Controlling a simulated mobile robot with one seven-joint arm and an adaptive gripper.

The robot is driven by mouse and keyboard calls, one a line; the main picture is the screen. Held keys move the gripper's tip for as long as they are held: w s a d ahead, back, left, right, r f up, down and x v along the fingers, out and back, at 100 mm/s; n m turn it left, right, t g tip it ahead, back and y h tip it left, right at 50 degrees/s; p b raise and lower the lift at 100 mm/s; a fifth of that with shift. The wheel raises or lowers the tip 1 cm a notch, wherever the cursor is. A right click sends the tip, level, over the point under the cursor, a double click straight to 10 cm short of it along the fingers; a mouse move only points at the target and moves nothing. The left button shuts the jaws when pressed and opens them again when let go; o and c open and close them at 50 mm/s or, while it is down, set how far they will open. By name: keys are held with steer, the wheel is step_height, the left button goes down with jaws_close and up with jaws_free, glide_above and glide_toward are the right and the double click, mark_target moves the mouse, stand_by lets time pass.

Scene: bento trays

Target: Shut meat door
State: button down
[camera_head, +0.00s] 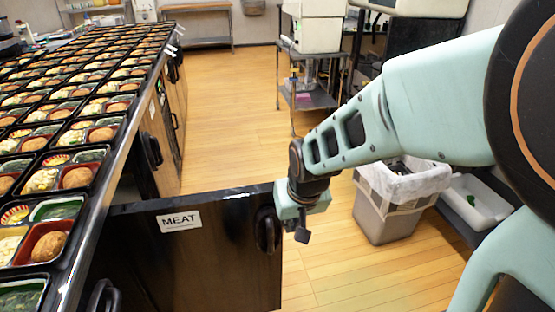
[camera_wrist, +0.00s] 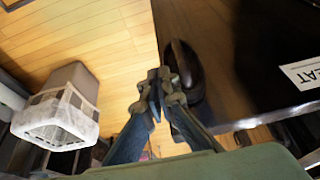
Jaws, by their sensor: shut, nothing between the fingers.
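The black meat door (camera_head: 205,262) stands open, swung out from the counter front into the aisle. It carries a white MEAT label (camera_head: 179,221) and a dark handle (camera_head: 266,229) near its free edge. My gripper (camera_head: 301,234) is at that free edge, just right of the handle. In the wrist view my gripper (camera_wrist: 158,82) is shut and empty, its fingertips close beside the handle (camera_wrist: 183,70). I cannot tell whether they touch it. The door (camera_wrist: 235,60) fills the right of that view, with part of the label (camera_wrist: 303,72) showing.
Many filled bento trays (camera_head: 75,178) cover the counter at left. A bin with a white liner (camera_head: 390,205) stands right of the door, also in the wrist view (camera_wrist: 60,110). A cart (camera_head: 310,95) stands behind. The wooden floor (camera_head: 225,130) beyond the door is clear.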

mark_target(281, 225)
steer(key=shift+w+a+f+b, duration=0.45)
steer(key=shift+w+f+b, duration=0.3)
steer(key=shift+w+f, duration=0.7)
steer(key=shift+w+a+f+b, duration=0.45)
steer(key=shift+w+f+b, duration=0.25)
steer(key=shift+w+f, duration=0.75)
steer(key=shift+w+a+f+b, duration=0.45)
steer(key=shift+w+f+b, duration=0.45)
steer(key=shift+f, duration=0.95)
steer(key=shift+w, duration=0.1)
